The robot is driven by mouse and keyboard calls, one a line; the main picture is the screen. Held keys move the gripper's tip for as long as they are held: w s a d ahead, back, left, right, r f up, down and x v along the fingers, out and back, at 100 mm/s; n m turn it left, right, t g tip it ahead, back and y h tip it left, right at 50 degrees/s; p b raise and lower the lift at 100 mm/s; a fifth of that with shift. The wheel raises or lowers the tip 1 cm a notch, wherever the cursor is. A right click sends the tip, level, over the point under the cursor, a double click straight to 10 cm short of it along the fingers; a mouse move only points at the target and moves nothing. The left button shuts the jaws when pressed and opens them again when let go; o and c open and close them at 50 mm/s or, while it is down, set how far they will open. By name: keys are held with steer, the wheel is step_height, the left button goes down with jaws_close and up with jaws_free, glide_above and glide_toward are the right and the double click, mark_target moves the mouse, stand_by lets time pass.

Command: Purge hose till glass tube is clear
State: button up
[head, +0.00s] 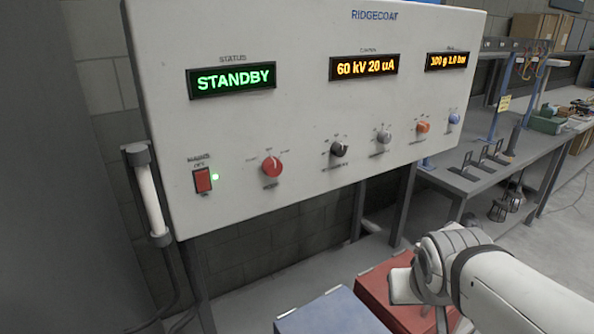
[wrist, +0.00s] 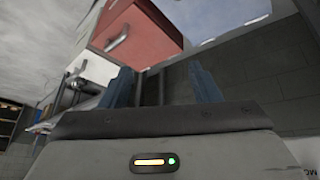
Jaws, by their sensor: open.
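The control panel (head: 310,110) carries a green STANDBY display (head: 232,80) and amber displays reading 60 kV 20 uA (head: 363,67) and about 300 g 1.0 bar (head: 447,61). A row of knobs runs below: red (head: 271,166), black (head: 340,149), grey (head: 384,137), orange (head: 423,127) and blue (head: 454,119). The glass tube (head: 153,198) stands upright between dark end caps left of the panel and looks whitish, not see-through. A dark hose (head: 172,285) runs below it. My gripper (wrist: 163,84) is open and empty, its blue fingers apart, away from panel and tube.
Red (head: 375,285) and blue (head: 335,314) lidded boxes sit below the panel, near my arm. A grey workbench (head: 490,175) with hooks and hanging tools stands right. Floor is free at far right.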

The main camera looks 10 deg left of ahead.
steer(key=w+a+r+n+t+b, duration=0.1)
steer(key=w+a+r+t+b, duration=0.2)
steer(key=w, duration=0.4)
steer(key=n+t+y+b, duration=0.2)
steer(key=n+t+y, duration=0.3)
steer(key=n+y, duration=0.6)
glide_toward(275, 170)
steer(key=w+m+y, duration=0.1)
steer(key=m+y, duration=0.1)
steer(key=x, duration=0.5)
steer(key=f+b+x, duration=0.1)
steer(key=x, duration=0.1)
steer(key=shift+w, duration=0.25)
steer(key=shift+c, duration=0.5)
steer(key=c, duration=0.9)
